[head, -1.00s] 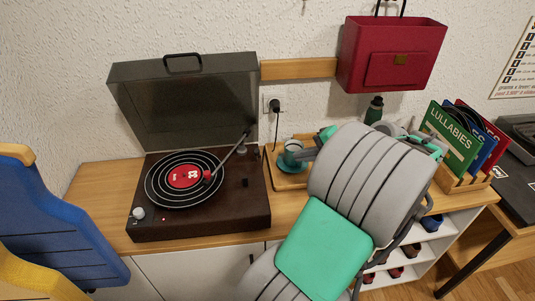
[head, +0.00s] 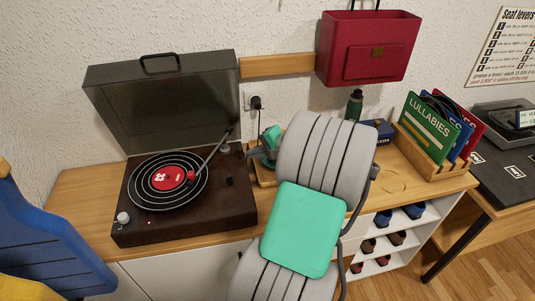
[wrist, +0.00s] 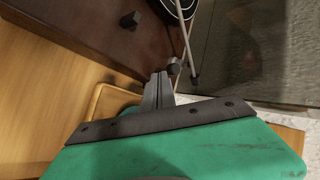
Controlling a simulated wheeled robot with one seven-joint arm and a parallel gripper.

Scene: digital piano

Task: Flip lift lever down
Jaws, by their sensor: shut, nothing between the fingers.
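The brown record player (head: 140,228) stands on the left of the wooden cabinet with its lid raised. Its tonearm (head: 208,159) reaches across the black record to the red label; whether the needle touches cannot be told. A small black block (head: 229,181) sits on the deck's right side.
A wooden tray (head: 264,178) lies beside the player, partly hidden by my arm. A plug and cable (head: 256,102) hang behind. A record rack (head: 440,160) stands to the right. The raised lid (head: 165,100) bounds the deck at the back.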

